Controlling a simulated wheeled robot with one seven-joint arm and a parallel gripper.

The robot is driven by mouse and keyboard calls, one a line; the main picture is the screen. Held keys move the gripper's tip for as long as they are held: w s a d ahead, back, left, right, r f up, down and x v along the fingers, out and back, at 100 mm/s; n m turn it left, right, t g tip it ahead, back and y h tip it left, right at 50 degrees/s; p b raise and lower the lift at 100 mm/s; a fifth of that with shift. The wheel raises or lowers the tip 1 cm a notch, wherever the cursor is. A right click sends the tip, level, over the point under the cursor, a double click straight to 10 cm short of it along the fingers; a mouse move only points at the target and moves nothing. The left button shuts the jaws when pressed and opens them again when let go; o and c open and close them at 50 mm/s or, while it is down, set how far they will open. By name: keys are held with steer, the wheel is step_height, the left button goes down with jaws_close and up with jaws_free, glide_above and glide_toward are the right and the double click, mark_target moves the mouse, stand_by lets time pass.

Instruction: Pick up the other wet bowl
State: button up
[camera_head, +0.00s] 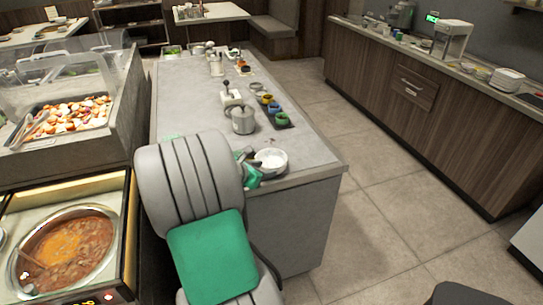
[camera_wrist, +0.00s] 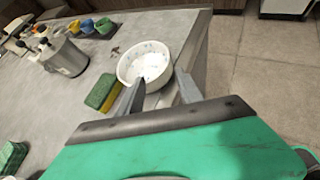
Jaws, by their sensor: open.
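A white round bowl (camera_wrist: 150,55) stands upright on the grey counter near its edge, with small bluish specks or drops inside. It also shows in the head view (camera_head: 274,158), near the counter's front right corner. My gripper (camera_wrist: 160,80) is open and empty, with its two fingers reaching toward the bowl's near side. One fingertip overlaps the near left of the bowl in the picture and the other lies at its right; I cannot tell whether either touches. In the head view my arm hides part of the counter and most of the gripper.
A green and yellow sponge (camera_wrist: 103,92) lies close to the bowl's left. A steel lidded pot (camera_wrist: 65,57) stands farther left, with a row of small coloured cups (camera_wrist: 87,26) behind. The counter's edge (camera_wrist: 203,55) is just right of the bowl, with open floor beyond.

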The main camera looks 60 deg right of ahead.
mark_target(271, 164)
steer(key=shift+s+d+n+g+h, duration=0.15)
steer(key=shift+s+d+n+g, duration=0.1)
steer(key=shift+s+d, duration=0.35)
steer(key=shift+s+d+n+g+h, duration=0.15)
steer(key=shift+s+d+n, duration=0.15)
steer(key=shift+d, duration=0.35)
steer(key=x, duration=0.6)
steer(key=shift+d+f, duration=0.25)
jaws_close()
